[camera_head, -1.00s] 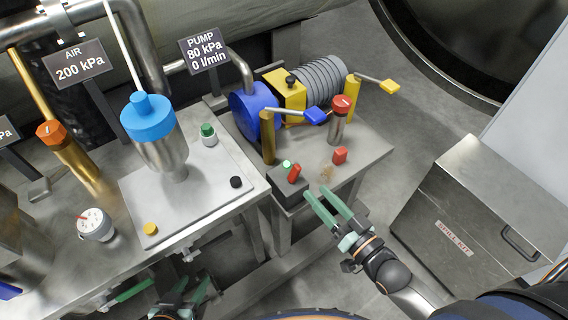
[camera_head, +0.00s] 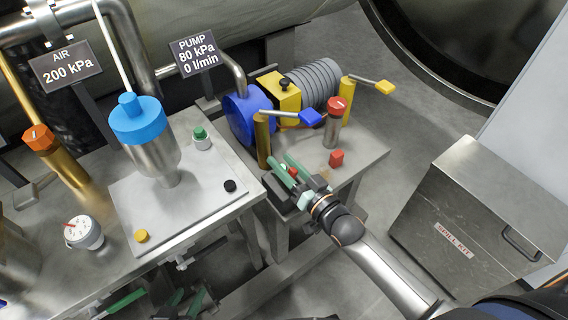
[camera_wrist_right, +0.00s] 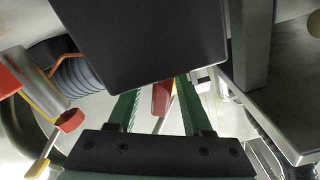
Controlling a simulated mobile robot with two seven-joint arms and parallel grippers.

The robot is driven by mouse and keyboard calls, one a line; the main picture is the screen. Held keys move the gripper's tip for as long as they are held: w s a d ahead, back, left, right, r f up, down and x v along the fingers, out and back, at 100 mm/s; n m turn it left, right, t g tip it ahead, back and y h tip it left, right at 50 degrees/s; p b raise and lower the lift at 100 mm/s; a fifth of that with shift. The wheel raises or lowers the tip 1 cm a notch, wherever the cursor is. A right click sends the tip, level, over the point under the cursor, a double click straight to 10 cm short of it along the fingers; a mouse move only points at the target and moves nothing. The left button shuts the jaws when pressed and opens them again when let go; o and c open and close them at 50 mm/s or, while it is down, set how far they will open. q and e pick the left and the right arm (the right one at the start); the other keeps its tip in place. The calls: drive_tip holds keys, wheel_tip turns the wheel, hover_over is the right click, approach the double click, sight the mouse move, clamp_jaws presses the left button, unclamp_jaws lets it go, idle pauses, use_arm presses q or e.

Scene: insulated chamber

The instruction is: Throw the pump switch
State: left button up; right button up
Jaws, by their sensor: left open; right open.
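The pump switch is a dark box (camera_head: 276,199) with a red lever (camera_head: 293,172) on the near corner of the pump table. My right gripper (camera_head: 283,164) is open over the box, its green fingers spread around the red lever. In the right wrist view a red piece (camera_wrist_right: 162,98), apparently the lever, shows between the open fingers. A dark block there, which looks like the switch box (camera_wrist_right: 145,45), hides the fingertips. Contact with the lever cannot be told. My left gripper (camera_head: 185,298) is open and low at the bottom edge, away from the switch.
The blue pump (camera_head: 240,115) stands behind the switch, and its sign (camera_head: 196,54) reads 80 kPa, 0 l/min. A spill kit bin (camera_head: 470,220) is at right.

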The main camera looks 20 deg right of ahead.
drive_tip(key=shift+w, duration=0.1)
clamp_jaws()
idle(0.4)
